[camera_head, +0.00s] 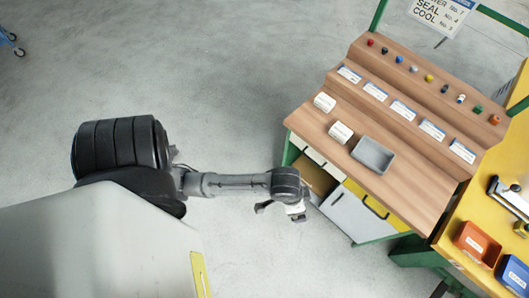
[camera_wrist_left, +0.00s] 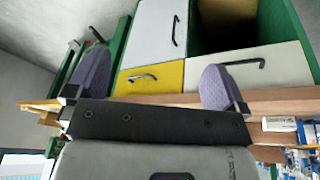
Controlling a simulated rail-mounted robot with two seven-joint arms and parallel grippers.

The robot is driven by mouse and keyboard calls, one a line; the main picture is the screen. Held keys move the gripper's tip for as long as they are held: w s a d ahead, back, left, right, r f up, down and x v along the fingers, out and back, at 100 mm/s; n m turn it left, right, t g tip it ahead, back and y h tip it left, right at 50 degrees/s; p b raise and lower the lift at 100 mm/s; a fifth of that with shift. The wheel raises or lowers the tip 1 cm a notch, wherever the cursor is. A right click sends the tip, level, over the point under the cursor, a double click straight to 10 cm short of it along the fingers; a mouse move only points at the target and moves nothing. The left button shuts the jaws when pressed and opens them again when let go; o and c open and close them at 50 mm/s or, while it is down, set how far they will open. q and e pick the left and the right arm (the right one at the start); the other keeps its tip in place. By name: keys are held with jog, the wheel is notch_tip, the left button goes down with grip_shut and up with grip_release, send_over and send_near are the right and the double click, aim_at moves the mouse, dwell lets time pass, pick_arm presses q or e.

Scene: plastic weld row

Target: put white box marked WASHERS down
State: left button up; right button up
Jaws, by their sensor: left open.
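Two small white boxes stand on the wooden bench top (camera_head: 415,185) in the head view: one near its left corner (camera_head: 324,102), the other a little nearer the grey tray (camera_head: 340,132). Their lettering is too small to read, so I cannot tell which is marked WASHERS. My left gripper (camera_head: 283,210) is off the bench's front side, over the floor. In the left wrist view the gripper (camera_wrist_left: 155,78) has its two purple-grey fingers wide apart with nothing between them. My right gripper is not in view.
An empty grey tray (camera_head: 373,155) lies on the bench. Labels and coloured knobs line the stepped shelf behind. Below are a white drawer (camera_head: 350,213), a yellow drawer (camera_wrist_left: 150,78) and an open compartment (camera_head: 316,179). A yellow bench with orange (camera_head: 477,243) and blue bins adjoins right.

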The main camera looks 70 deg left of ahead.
pick_arm(q)
jog(key=shift+y, duration=0.5)
jog(key=s, duration=0.3)
jog(key=s+r, duration=0.1)
jog(key=s, duration=0.2)
jog(key=s+a+r, duration=0.1)
jog(key=s, duration=0.2)
jog(key=shift+r, duration=0.1)
jog(key=shift+s+a+r, duration=0.2)
jog(key=shift+s+a, duration=0.1)
jog(key=shift+s, duration=0.15)
jog(key=c, duration=0.3)
jog(key=shift+c, duration=0.2)
